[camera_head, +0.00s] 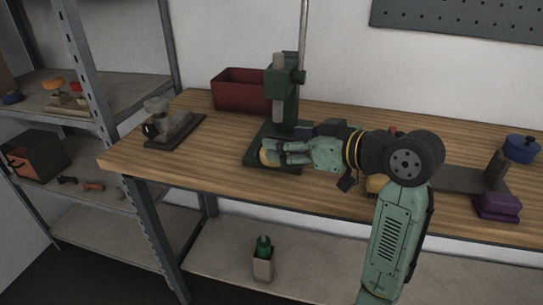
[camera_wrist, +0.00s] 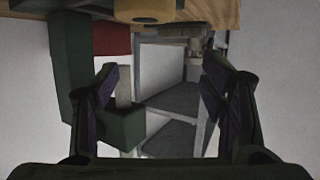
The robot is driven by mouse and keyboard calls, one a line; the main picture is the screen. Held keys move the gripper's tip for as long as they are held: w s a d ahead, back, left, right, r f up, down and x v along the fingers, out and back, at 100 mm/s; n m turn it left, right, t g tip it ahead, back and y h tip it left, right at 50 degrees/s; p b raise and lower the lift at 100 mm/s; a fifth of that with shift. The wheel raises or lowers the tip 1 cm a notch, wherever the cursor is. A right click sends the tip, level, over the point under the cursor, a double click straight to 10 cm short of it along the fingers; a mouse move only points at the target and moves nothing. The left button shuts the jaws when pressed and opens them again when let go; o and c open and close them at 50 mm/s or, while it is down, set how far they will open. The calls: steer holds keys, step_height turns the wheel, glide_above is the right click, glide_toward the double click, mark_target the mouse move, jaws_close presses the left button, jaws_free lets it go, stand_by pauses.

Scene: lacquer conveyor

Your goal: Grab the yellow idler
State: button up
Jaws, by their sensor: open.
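A yellow rounded piece, which looks like the yellow idler (camera_head: 265,155), shows just past my fingertips in the head view, at the green press base. My gripper (camera_head: 283,152) points left there and partly hides it. In the wrist view my gripper (camera_wrist: 160,95) is open, with its two dark fingers wide apart and nothing between them. A dim yellowish round thing (camera_wrist: 147,17) is at the top edge of that view, beyond the space between the fingers; it may be the same piece. I cannot tell whether a finger touches it.
The green press (camera_head: 281,85) stands close behind my gripper. A red bin (camera_head: 240,92) is at the back of the wooden bench (camera_head: 340,205). A dark fixture (camera_head: 172,132) is at left. A purple block (camera_head: 497,207) and blue pot (camera_head: 521,148) are at right. Another yellow-orange thing (camera_head: 376,184) is partly hidden by my arm.

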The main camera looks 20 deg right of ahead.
steer(key=shift+g+h, duration=0.3)
steer(key=s+d, duration=0.1)
steer(key=s+d+f, duration=0.1)
steer(key=s+d, duration=0.1)
steer(key=shift+s+d+f, duration=0.15)
steer(key=shift+s+d, duration=0.05)
steer(key=shift+s, duration=0.05)
steer(key=shift+w+f, duration=0.1)
steer(key=shift+f, duration=0.15)
steer(key=p+x, duration=0.1)
steer(key=x, duration=0.3)
steer(key=shift+f+p+x, duration=0.15)
steer(key=shift+p+x, duration=0.3)
steer(key=shift+x, duration=1.05)
steer(key=shift+f+p+x, duration=0.2)
steer(key=shift+p+x, duration=0.2)
steer(key=shift+x, duration=1.05)
steer(key=shift+d, duration=0.15)
steer(key=shift+c, duration=0.2)
steer(key=c, duration=1.1)
steer(key=shift+o, duration=0.2)
steer(key=shift+r, duration=0.15)
